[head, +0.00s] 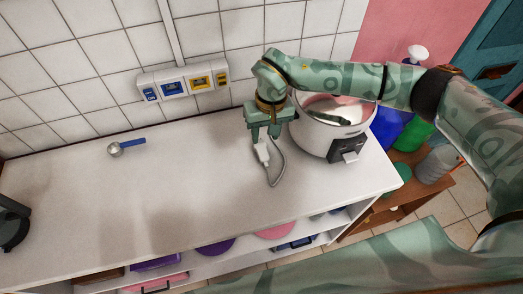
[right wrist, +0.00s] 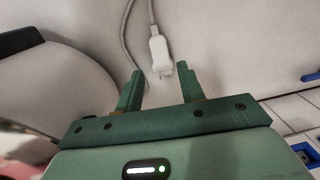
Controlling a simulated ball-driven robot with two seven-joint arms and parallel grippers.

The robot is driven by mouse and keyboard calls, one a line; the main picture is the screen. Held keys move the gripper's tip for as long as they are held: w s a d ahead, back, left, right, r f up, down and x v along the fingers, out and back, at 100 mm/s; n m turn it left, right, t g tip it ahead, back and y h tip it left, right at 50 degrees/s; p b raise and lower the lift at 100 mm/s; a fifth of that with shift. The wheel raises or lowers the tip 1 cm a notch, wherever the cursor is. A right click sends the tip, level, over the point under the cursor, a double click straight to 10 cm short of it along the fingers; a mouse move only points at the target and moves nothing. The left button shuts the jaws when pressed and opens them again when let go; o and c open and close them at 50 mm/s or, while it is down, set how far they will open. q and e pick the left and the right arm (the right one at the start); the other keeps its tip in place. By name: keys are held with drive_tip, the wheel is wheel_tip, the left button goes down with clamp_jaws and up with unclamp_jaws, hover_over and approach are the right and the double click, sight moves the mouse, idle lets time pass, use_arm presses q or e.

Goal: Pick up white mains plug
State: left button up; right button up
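The white mains plug (head: 262,152) lies on the white counter, just in front of the rice cooker, with its grey cable curving away beside it. In the right wrist view the plug (right wrist: 158,50) is near the top centre, its pin end toward my gripper. My right gripper (head: 264,136) is above the counter right behind the plug. In the right wrist view its two fingers (right wrist: 158,74) are spread apart, with the plug's near end between or just beyond their tips. No grip on the plug shows. My left gripper is not in view.
A socket strip (head: 173,88) is on the tiled wall. A blue-handled scoop (head: 132,143) lies left, and a dark appliance (head: 12,225) is at the left edge. The counter's middle is clear.

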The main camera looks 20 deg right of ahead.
sight(263, 152)
wheel_tip(263, 152, down, 2)
drive_tip(key=shift+a, duration=0.1)
drive_tip(key=shift+f, duration=0.3)
drive_tip(key=f+b, duration=0.1)
drive_tip(key=f, duration=0.4)
drive_tip(key=shift+a+f, duration=0.15)
drive_tip(key=shift+a, duration=0.05)
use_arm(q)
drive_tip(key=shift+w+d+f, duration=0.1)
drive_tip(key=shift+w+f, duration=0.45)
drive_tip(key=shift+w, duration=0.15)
use_arm(e)
drive_tip(key=shift+f, duration=0.1)
clamp_jaws()
